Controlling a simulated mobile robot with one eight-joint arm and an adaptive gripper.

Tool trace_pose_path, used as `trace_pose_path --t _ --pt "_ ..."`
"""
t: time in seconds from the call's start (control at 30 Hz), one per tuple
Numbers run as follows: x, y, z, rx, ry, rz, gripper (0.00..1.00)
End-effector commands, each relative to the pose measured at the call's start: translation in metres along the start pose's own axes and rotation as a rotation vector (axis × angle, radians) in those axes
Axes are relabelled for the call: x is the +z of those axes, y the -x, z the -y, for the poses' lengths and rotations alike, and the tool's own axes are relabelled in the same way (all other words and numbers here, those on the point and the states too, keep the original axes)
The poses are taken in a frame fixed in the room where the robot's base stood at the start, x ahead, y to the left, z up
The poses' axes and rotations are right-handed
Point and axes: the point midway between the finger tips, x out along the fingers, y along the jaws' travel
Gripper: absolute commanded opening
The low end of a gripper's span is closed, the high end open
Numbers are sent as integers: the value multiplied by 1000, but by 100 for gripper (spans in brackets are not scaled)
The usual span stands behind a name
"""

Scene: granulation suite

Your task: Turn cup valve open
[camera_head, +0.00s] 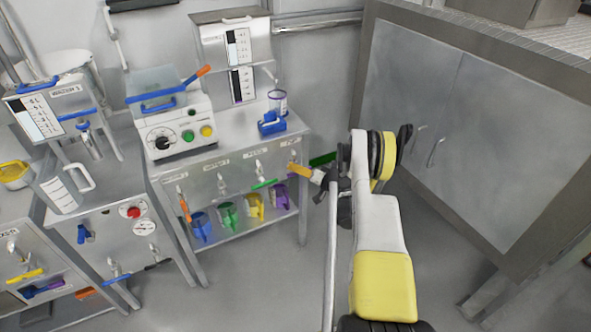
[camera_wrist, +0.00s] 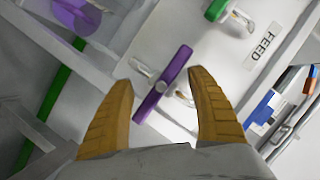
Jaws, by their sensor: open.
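In the wrist view, a valve with a purple bar handle (camera_wrist: 164,84) is mounted on the pale panel (camera_wrist: 223,70). The handle lies at a slant between the two tan fingers of my gripper (camera_wrist: 161,77). My gripper is open, with a finger on each side and a visible gap to the handle. In the head view, my gripper (camera_head: 299,170) is at the right end of the bench's valve row, below a small label (camera_head: 290,142) too small to read surely. It hides most of this valve there.
A green-handled valve (camera_wrist: 216,9) labelled FEED is beside it. An orange-handled valve (camera_head: 184,207) is at the row's left. Blue (camera_head: 201,226), green (camera_head: 228,214), yellow (camera_head: 253,206) and purple (camera_head: 279,197) cups stand below. A grey cabinet (camera_head: 450,120) is at right.

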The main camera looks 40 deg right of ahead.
Motion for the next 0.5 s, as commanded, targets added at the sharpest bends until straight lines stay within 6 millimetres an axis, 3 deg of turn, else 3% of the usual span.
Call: trace_pose_path --t 0.07,0.27,0.3,0.5 --pt "0 0 0 0 0 0 66" --pt "0 0 0 0 0 0 4" --pt "0 0 0 1 1 0 0" --pt "0 0 -1 2 2 0 0"
